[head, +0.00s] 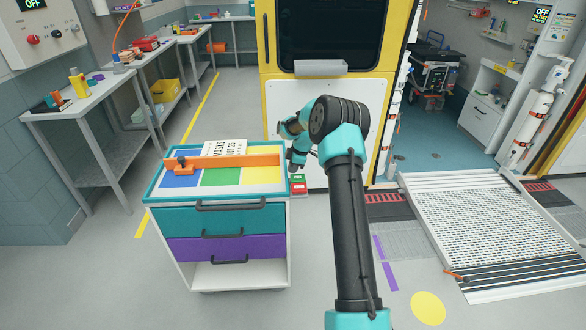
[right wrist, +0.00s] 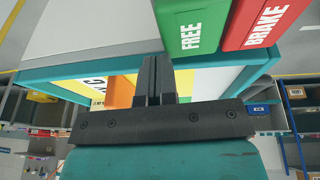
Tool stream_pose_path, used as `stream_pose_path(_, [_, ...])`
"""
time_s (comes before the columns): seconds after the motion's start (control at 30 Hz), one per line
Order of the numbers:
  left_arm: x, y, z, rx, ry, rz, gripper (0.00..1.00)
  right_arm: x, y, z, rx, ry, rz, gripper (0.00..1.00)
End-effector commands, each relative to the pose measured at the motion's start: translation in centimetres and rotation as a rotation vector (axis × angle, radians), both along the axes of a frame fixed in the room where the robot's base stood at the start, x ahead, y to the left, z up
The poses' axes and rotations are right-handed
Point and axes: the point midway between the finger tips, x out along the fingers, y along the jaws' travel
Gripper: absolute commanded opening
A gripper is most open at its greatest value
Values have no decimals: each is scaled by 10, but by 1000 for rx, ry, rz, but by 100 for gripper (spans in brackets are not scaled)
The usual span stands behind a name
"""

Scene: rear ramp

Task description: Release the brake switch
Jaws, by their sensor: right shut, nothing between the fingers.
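The brake switch (head: 298,185) sits at the right side of the cart, with a green part above a red part. In the right wrist view its green half (right wrist: 191,25) reads FREE and its red half (right wrist: 258,22) reads BRAKE. I cannot tell which half is pressed in. My right gripper (head: 297,165) is by the cart's right edge, just above the switch. In the right wrist view its shut fingers (right wrist: 154,78) hold nothing and are just left of and below the green half; contact is unclear. My left gripper is not in view.
The cart (head: 217,220) has teal and purple drawers and a tray top with an orange bar (head: 225,161) and a white MASKS card (head: 225,147). A yellow-framed vehicle door stands behind. A ramp (head: 490,225) lies at the right. The floor left of the cart is clear.

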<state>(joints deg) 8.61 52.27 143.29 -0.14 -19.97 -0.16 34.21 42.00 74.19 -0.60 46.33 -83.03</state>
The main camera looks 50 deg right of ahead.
Motion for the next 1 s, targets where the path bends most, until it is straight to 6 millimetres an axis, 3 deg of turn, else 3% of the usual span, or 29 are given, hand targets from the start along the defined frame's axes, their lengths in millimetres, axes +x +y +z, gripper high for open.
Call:
stream_pose_path(0.33, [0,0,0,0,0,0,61,1,2,17,0,-1,3,0])
stream_pose_path(0.5, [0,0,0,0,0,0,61,2,4,44,-2,-3,6,0])
stream_pose_path(1.0, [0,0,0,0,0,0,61,-10,-20,127,-1,-2,5,0])
